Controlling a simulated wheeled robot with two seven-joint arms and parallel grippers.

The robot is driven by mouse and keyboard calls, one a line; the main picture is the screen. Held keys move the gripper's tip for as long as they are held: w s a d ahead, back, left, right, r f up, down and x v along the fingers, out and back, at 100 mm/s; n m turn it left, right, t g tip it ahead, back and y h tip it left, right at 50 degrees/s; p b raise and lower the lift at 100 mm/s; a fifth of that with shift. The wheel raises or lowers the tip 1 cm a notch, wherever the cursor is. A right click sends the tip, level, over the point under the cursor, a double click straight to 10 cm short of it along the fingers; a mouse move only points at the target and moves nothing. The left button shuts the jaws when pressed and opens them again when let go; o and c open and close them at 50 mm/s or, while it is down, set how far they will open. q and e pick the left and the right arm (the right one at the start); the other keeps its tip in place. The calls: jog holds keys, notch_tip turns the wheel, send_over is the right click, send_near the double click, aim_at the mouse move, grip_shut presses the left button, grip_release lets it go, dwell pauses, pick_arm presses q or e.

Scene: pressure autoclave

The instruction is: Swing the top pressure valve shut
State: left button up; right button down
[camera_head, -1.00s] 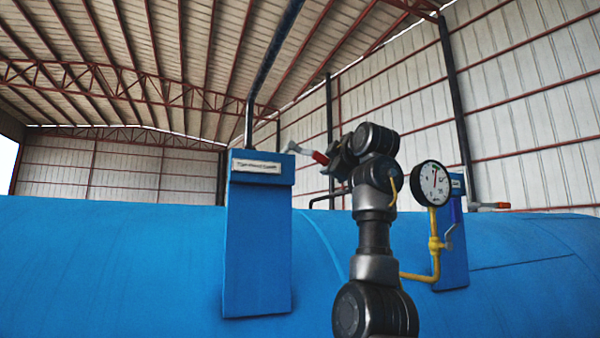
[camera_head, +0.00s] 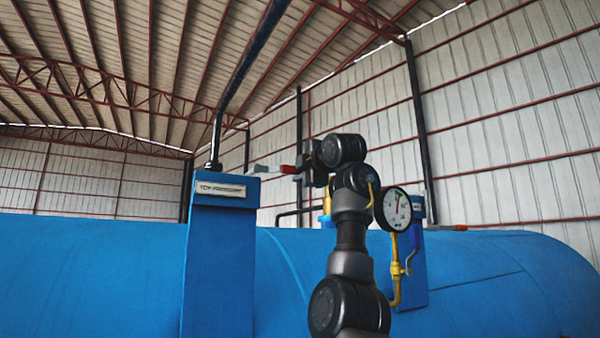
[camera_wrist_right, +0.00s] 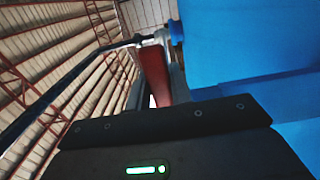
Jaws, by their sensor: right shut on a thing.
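The top pressure valve's lever (camera_head: 270,169), pale metal with a red grip, lies almost level just above the right top edge of a labelled blue box (camera_head: 220,250). My right gripper (camera_head: 300,172) is at the red end of the lever, shut on it. In the right wrist view the red grip (camera_wrist_right: 153,75) stands up from the dark gripper body, with grey metal beside it. The valve's pivot is hard to make out. My left gripper is in neither view.
A large blue autoclave tank (camera_head: 90,265) fills the lower view. A dark pipe (camera_head: 245,80) rises from the blue box. A pressure gauge (camera_head: 397,208) on yellow piping stands close to the right of my arm, before a second blue box (camera_head: 418,270).

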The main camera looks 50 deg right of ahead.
jog(key=shift+r, duration=0.15)
jog(key=c, duration=1.2)
grip_release()
jog(key=shift+c, duration=0.2)
jog(key=shift+s+a+b, duration=0.1)
jog(key=shift+s+b, duration=0.1)
jog(key=shift+b, duration=0.1)
jog(key=b+v, duration=0.5)
jog(key=v, duration=0.5)
jog(key=shift+b, duration=0.3)
jog(key=shift+s+a, duration=0.1)
jog(key=shift+a, duration=0.05)
